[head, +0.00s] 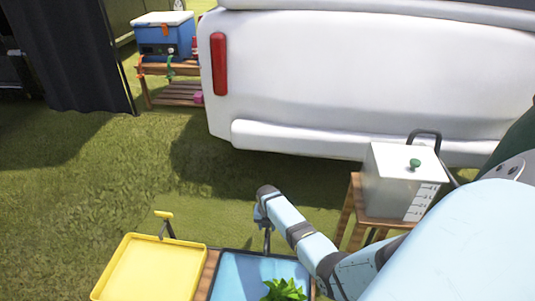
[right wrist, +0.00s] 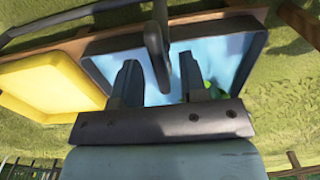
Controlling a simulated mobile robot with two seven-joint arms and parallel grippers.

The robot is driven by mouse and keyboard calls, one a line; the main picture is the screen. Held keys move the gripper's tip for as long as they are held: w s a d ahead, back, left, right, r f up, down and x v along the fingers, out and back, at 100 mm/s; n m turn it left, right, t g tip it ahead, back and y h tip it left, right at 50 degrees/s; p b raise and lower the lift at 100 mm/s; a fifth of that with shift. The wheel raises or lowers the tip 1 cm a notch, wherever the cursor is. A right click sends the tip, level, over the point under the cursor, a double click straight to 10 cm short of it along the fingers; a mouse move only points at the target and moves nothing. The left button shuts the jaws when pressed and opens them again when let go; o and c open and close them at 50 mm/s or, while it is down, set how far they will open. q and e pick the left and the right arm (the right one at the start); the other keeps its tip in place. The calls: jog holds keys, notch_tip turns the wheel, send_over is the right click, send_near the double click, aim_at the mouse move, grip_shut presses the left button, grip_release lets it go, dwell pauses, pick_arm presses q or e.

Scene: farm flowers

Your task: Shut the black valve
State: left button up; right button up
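The black valve (right wrist: 153,42) shows in the right wrist view as a dark upright piece at the far edge of the blue tray (right wrist: 237,45). My right gripper (right wrist: 159,62) is open, its two fingers on either side of the valve with gaps showing. I cannot tell whether either finger touches it. In the head view, a dark post (head: 267,240) rises at the back edge of the blue tray (head: 240,275). My right gripper (head: 262,212) is above it, mostly hidden by the wrist. My left gripper is not in view.
A yellow tray (head: 150,270) with a yellow-handled tap (head: 164,215) is on the left. A green plant (head: 284,290) lies in the blue tray. A white container (head: 390,180) stands on a wooden stool at right. A white vehicle (head: 380,75) is behind; grass is clear at left.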

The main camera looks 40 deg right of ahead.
jog(key=shift+f, duration=0.25)
grip_shut()
